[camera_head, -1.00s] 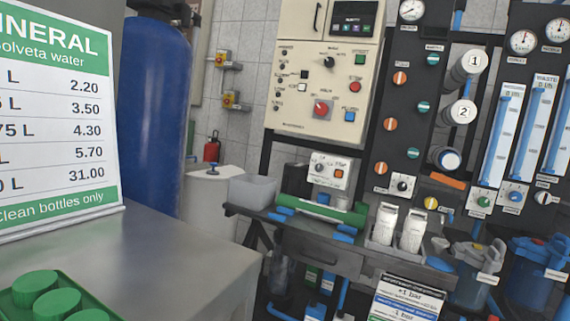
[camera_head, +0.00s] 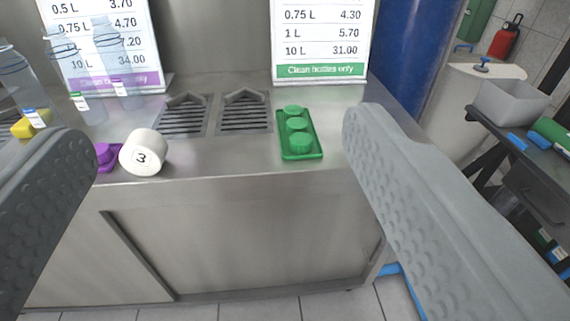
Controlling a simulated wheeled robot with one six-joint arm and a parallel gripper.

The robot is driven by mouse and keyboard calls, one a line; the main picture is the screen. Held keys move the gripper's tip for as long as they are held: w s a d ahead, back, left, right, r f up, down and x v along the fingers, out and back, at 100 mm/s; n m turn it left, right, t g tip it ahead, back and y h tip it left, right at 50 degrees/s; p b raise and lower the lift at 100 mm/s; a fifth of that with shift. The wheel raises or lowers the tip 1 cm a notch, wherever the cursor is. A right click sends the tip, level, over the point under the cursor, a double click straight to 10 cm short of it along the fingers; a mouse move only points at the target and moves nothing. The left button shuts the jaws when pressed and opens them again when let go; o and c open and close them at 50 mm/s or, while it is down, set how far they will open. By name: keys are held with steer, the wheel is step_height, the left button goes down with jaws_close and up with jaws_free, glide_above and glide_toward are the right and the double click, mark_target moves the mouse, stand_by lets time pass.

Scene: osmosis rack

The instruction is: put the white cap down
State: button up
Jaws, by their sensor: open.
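The white cap (camera_head: 143,152), marked with a black 3, is at the counter's front edge, left of the middle in the head camera view. It appears to lie on its side with the numbered face toward me. My gripper (camera_head: 222,138) is wide open, with one grey finger at each side of the picture and nothing between the fingers. The cap shows just right of the left fingertip, apart from it. The steel counter (camera_head: 225,158) is bare between the cap and a green tray.
The green tray (camera_head: 301,154) holds green caps. Purple caps (camera_head: 106,156) sit beside the white cap. Clear bottles (camera_head: 110,62) stand at the left, behind a yellow item (camera_head: 28,127). Two drain grates (camera_head: 245,112) and price signs (camera_head: 320,40) are behind. A grey bin (camera_head: 510,105) stands at right.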

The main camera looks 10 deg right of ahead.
steer(key=m+g+y, duration=0.1)
steer(key=g+y, duration=0.2)
steer(key=g, duration=1)
glide_above(141, 149)
steer(key=s+d, duration=0.3)
steer(key=s, duration=0.2)
step_height(141, 149, down, 10)
steer(key=x, duration=1.7)
steer(key=shift+w+d+f, duration=0.1)
steer(key=shift+w+f, duration=0.05)
steer(key=shift+w, duration=0.1)
steer(key=c, duration=0.8)
steer(key=shift+c, duration=0.2)
